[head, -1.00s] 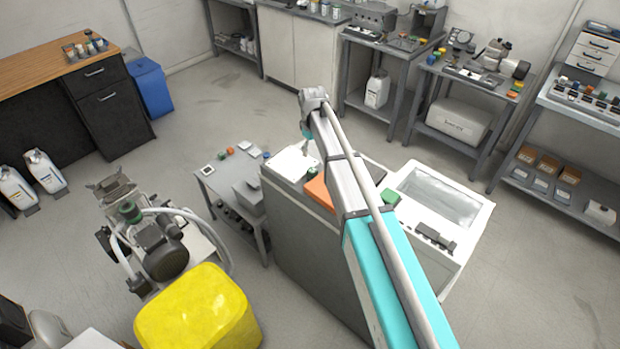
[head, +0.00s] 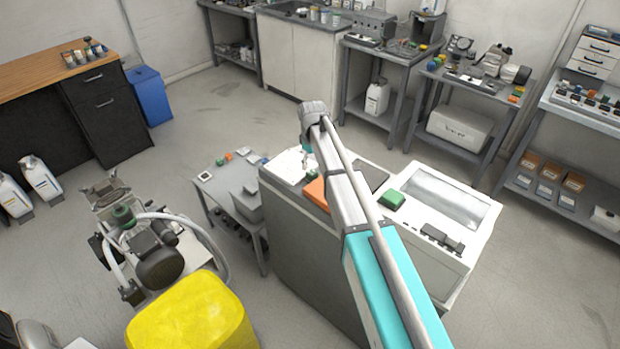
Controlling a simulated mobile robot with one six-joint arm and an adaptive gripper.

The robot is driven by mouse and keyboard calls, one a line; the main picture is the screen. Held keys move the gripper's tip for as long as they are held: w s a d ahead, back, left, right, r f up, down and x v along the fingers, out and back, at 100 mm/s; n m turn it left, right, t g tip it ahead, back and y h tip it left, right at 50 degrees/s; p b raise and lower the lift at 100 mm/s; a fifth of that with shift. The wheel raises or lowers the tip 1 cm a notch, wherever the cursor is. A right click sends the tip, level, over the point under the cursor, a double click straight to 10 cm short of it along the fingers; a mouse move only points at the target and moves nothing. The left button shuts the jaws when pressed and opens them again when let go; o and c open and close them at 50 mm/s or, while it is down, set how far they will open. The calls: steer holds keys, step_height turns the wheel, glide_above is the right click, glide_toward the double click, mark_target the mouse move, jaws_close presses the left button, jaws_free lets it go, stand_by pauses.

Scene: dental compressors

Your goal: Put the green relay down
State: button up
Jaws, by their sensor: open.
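My arm reaches over the grey cabinet (head: 310,240), and its wrist bends down near the cabinet's far edge. My gripper (head: 308,163) is small and partly hidden below the wrist, above or close to the white sheet (head: 285,168) on the cabinet top. It is open; I see nothing held in it. A smaller green piece (head: 220,162) lies on the low side table (head: 222,188). I cannot tell which of these is the relay.
An orange block (head: 317,191) lies on the cabinet top beside my arm. The white machine (head: 465,260) with a clear lid stands to the right. A yellow bin (head: 192,315) and a compressor (head: 155,255) stand at lower left. Open floor lies behind the cabinet.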

mark_target(312, 171)
steer(key=shift+f+b, duration=2.6)
steer(key=shift+b, duration=0.05)
steer(key=shift+c, duration=0.3)
jaws_close()
steer(key=shift+r, duration=0.15)
steer(key=shift+r+p, duration=0.9)
steer(key=shift+p, duration=0.2)
steer(key=s+d+r+p, duration=0.1)
steer(key=s+r+p, duration=1)
steer(key=s, duration=0.3)
